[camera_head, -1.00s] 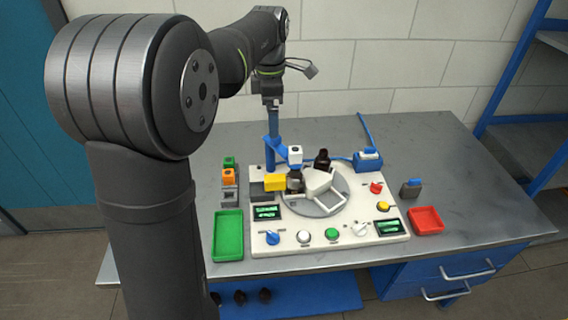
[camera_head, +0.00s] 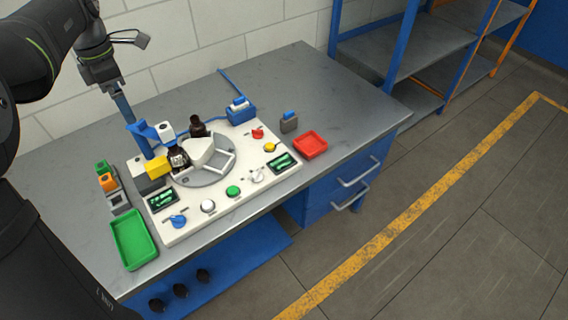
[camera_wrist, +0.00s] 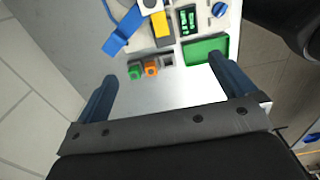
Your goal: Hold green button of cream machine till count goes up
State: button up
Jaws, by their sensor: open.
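The cream machine (camera_head: 222,203) lies on the grey table, with the green button (camera_head: 233,191) on its front panel. The button is uncovered and nothing touches it. Two dark displays with green marks, a left one (camera_head: 163,200) and a right one (camera_head: 283,163), sit on the panel; their digits are too small to read. The left display also shows in the wrist view (camera_wrist: 188,20). My gripper (camera_wrist: 162,68) is open and empty, its two blue fingers apart. In the head view it points down behind the machine's left back side, away from the green button.
A white knob (camera_head: 208,206) and a blue knob (camera_head: 178,221) flank the button's left; another white knob (camera_head: 257,176) is right. A green tray (camera_head: 134,240) and red tray (camera_head: 310,145) lie beside the machine.

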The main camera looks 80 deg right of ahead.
grip_shut()
dwell(0.3)
dwell(1.3)
